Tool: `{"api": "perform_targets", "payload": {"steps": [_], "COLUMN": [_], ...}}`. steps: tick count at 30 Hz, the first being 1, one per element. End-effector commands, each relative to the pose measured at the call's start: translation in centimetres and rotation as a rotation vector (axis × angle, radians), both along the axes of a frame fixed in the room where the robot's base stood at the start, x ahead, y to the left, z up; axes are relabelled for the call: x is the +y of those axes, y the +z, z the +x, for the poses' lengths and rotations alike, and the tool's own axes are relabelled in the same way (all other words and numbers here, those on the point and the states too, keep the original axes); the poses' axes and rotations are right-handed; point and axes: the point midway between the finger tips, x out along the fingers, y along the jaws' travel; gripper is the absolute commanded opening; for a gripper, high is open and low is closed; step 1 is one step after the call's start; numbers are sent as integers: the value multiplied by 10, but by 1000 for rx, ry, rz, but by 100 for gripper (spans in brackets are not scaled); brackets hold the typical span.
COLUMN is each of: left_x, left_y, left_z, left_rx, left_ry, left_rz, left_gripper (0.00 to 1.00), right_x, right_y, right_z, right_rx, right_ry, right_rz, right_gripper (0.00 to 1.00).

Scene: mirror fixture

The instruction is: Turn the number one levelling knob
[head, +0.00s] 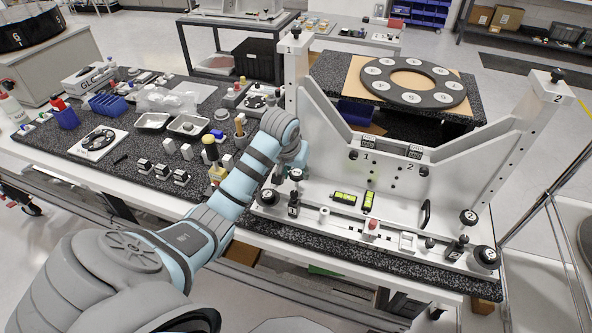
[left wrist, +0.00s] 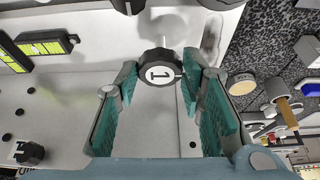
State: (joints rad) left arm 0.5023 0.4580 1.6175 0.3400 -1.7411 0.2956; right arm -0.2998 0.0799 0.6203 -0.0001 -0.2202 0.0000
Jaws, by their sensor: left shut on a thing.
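The number one levelling knob (left wrist: 160,72) is a round black knob with a white face marked 1, on a thin stem. In the left wrist view it sits between the teal-padded fingers of my left gripper (left wrist: 158,84), which is shut on it. In the head view my left arm reaches in from the left, and the left gripper (head: 291,162) is at the left side of the white mirror fixture (head: 335,222), partly hidden by my arm. A black knob (head: 296,174) shows just below it. My right gripper is out of view.
Two yellow-green bubble levels (head: 345,198) lie on the fixture base. A similar black knob (head: 468,216) stands at the right. The fixture's tall left post (head: 293,70) rises close behind my gripper. Trays, blocks and bottles crowd the speckled table to the left.

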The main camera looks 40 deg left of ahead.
Motion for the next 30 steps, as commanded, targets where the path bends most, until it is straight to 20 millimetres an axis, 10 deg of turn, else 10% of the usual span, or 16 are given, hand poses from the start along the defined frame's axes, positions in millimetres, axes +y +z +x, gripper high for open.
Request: {"api": "perform_targets", "payload": {"steps": [3,4,7,17,30], "left_x": [0,0,0,0,-8], "left_y": [0,0,0,3,69], "left_z": [0,0,0,-1,-27], "left_rx": [0,0,0,-2,-1], "left_ry": [1,2,2,4,4], "left_rz": [1,0,0,1,1], "left_gripper": [8,40,56,56,56], "right_x": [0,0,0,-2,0], "right_y": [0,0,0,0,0], "right_z": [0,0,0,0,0], "right_rx": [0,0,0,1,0], "right_ry": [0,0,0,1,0], "right_rz": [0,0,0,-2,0], "right_gripper": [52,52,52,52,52]}}
